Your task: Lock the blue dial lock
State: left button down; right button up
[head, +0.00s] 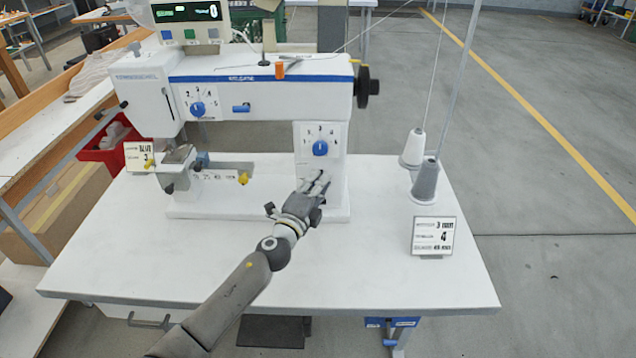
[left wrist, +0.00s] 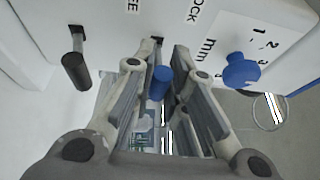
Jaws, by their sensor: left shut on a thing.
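The blue dial lock (left wrist: 160,82) shows in the left wrist view as a small blue peg between my left gripper's fingers. Lettering ending in "EE" and "OCK" is printed on the white panel above it. My left gripper (left wrist: 158,95) is shut on this peg. In the head view my left gripper (head: 317,184) is at the foot of the white machine's right column, and the lock is hidden behind its fingers. The blue numbered dial (head: 320,148) sits just above the gripper; it also shows at the right in the left wrist view (left wrist: 241,71). My right gripper is not in view.
The white machine (head: 260,95) stands on a white table (head: 350,270). Another blue dial (head: 198,109) is on its left head. Thread cones (head: 425,180) and a number card (head: 433,236) stand at the right. A dark handle (left wrist: 76,68) sticks out left of my fingers.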

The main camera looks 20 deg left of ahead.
pick_arm(q)
jog(key=shift+w+a+r, duration=0.15)
jog(key=shift+r, duration=0.55)
jog(key=c, duration=1.6)
grip_release()
jog(key=shift+o, duration=0.8)
jog(key=shift+f, duration=0.25)
jog(key=shift+s+f, duration=0.2)
jog(key=shift+s, duration=0.3)
jog(key=s+a, duration=0.1)
jog(key=s, duration=1)
jog(key=shift+f, duration=0.2)
jog(key=shift+a, duration=0.1)
